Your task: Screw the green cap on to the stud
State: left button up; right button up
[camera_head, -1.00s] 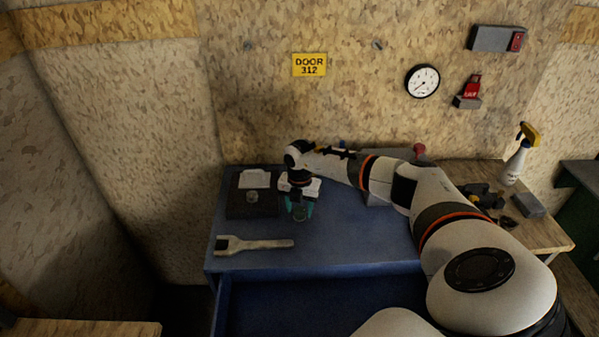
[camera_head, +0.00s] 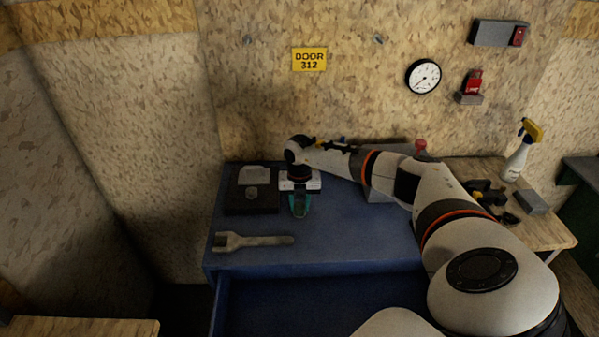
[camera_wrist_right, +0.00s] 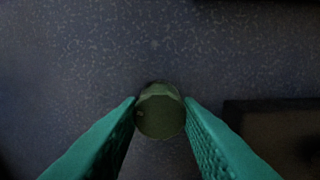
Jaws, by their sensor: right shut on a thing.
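My right gripper (camera_head: 300,206) points down over the blue bench top, just right of the dark plate. In the right wrist view its teal fingers (camera_wrist_right: 160,112) are shut on the green cap (camera_wrist_right: 160,111), which shows as a dull green disc between the tips. I cannot tell whether the cap touches the bench. A small grey round piece (camera_head: 251,192), which looks like the stud, stands on the dark plate (camera_head: 238,208). A corner of a dark block, probably this plate, shows in the wrist view (camera_wrist_right: 270,105). My left gripper is not in view.
A wrench-like tool (camera_head: 255,241) lies near the bench's front left. A pale card (camera_head: 255,174) lies at the plate's back. A grey box (camera_head: 378,194) stands behind my right arm. A spray bottle (camera_head: 517,160) stands far right. The bench middle (camera_head: 350,235) is clear.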

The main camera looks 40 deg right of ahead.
jog(key=m+p, duration=0.1)
jog(key=m, duration=0.1)
jog(key=m+p, duration=0.2)
jog(key=m, duration=0.1)
jog(key=m+p, duration=0.2)
jog(key=shift+r+m, duration=0.3)
jog(key=shift+m, duration=0.1)
jog(key=m+p, duration=0.5)
jog(key=m, duration=0.4)
jog(key=shift+p, duration=0.4)
jog(key=m, duration=0.2)
jog(key=shift+f+m+b, duration=0.3)
jog(key=shift+f+b, duration=0.05)
jog(key=o, duration=1.2)
jog(key=shift+c, duration=0.2)
jog(key=shift+c, duration=0.8)
